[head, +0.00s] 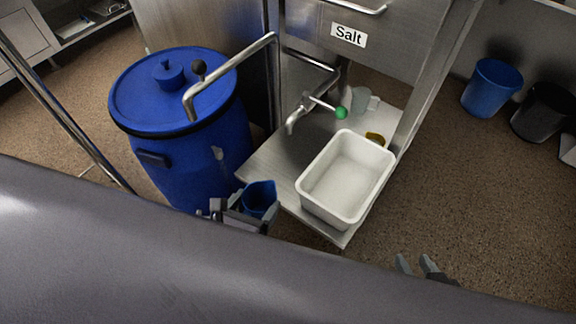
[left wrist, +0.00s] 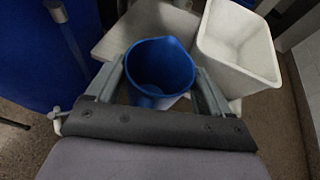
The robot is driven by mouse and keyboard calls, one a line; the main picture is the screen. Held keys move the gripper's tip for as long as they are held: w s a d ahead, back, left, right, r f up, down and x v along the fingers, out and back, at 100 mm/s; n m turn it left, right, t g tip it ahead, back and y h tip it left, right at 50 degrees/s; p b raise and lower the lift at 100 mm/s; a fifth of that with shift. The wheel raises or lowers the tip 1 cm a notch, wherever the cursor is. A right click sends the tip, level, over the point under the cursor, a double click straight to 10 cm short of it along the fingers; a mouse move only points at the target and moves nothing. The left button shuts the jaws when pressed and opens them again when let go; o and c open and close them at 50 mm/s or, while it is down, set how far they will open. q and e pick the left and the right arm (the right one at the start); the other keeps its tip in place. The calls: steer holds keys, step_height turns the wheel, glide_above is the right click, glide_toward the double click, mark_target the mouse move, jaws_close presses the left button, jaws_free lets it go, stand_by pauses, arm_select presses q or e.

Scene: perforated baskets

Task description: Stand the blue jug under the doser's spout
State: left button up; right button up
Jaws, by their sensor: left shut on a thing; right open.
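The blue jug (head: 260,198) is held upright by my left gripper (head: 242,208), near the front-left edge of the steel shelf. In the left wrist view the jug (left wrist: 160,68) sits between the two fingers of the left gripper (left wrist: 160,88), its open mouth facing the camera and its inside looking empty. The doser's spout (head: 293,122) is a bent steel pipe with a green-knobbed lever (head: 341,113), above the shelf and further back than the jug. My right gripper (head: 424,268) is open and empty at the lower right; only its fingertips show.
A white tub (head: 311,209) stands on the steel shelf (head: 268,165), right of the jug. A clear jug (head: 361,100) and a yellow item (head: 375,139) stand behind it. A large blue barrel (head: 184,165) with a bent pipe above it stands left. Bare shelf lies beneath the spout.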

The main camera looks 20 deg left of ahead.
arm_select(q)
steer(key=w+d+f+b, duration=0.1)
steer(key=w+d+b, duration=0.1)
steer(key=w, duration=1.5)
steer(key=shift+w+f+b, duration=0.15)
steer(key=shift+f+b, duration=0.1)
steer(key=shift+b, duration=0.5)
arm_select(e)
steer(key=shift+w+a+r+n+t+y, duration=0.15)
steer(key=shift+w+a+r+t+y, duration=0.15)
steer(key=shift+a, duration=0.3)
steer(key=shift+w+a+r+n+t+y, duration=0.1)
steer(key=shift+w+a+r+n+y, duration=0.1)
steer(key=shift+w+a+r, duration=0.3)
